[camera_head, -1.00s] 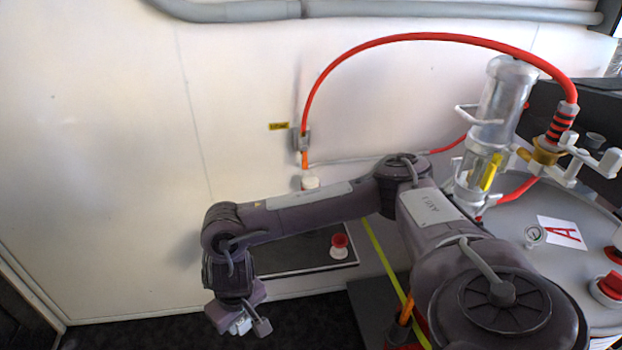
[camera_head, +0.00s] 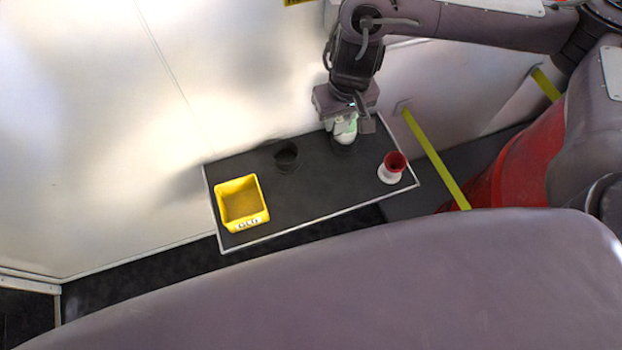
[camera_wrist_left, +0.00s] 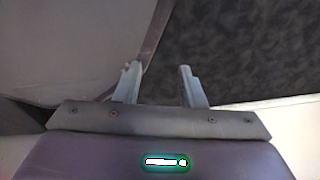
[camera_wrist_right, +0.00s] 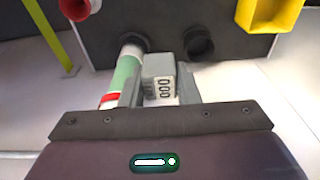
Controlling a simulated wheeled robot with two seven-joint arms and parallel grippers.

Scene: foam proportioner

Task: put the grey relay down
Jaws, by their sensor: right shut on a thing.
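The grey relay (camera_wrist_right: 158,67), a small grey block with a dark-marked white label, sits between the fingers of my right gripper (camera_wrist_right: 160,92) in the right wrist view. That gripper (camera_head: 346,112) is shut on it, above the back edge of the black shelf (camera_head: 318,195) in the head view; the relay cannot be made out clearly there. A white and green cylinder with a red band (camera_wrist_right: 126,73) stands right beside the gripper, its far end at a black round holder. My left gripper (camera_wrist_left: 157,82) is open and empty in the left wrist view, over dark floor.
A yellow bin (camera_head: 263,213) marked OLD stands at the shelf's left end. An empty black round holder (camera_head: 287,157) is between the bin and the cylinder. A red and white cup-like part (camera_head: 391,170) stands at the right. The shelf's middle is clear; a white wall (camera_head: 100,120) is behind.

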